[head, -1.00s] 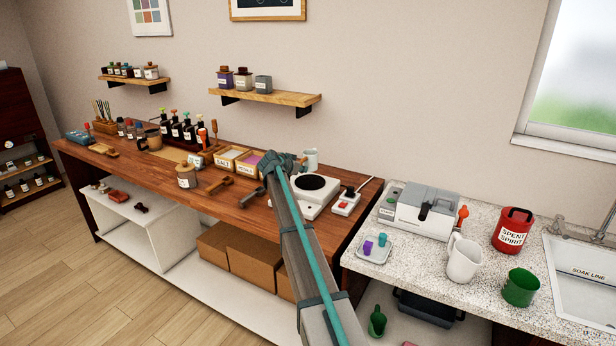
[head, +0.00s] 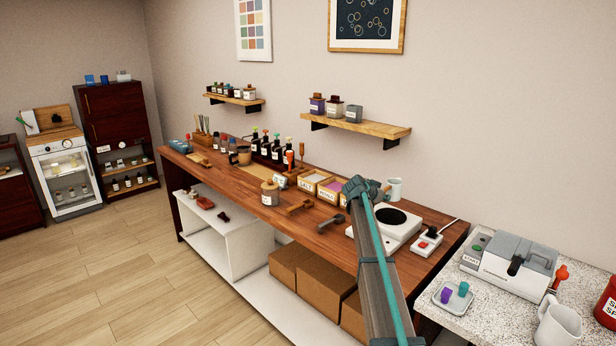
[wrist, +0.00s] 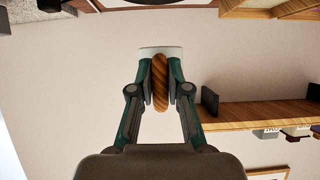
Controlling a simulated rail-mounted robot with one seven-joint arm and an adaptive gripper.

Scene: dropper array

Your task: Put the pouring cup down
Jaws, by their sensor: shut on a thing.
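In the wrist view my gripper (wrist: 161,82) is shut on a brown wooden handle (wrist: 160,92) between its two fingers. A pale piece (wrist: 161,51) shows just beyond the handle; it looks like the pouring cup's body. In the head view a pale cup (head: 394,188) shows just right of the end of my arm, behind the hot plate in the picture, and seems to be the held cup. I cannot tell whether the cup's base touches anything.
A white hot plate (head: 404,233) with a black disc lies just below the arm's end. A switch box (head: 428,238) is to its right. Salt and other labelled bins (head: 330,192) stand left. A wooden shelf (head: 358,125) with jars hangs on the wall. Bare bench wood shows in front.

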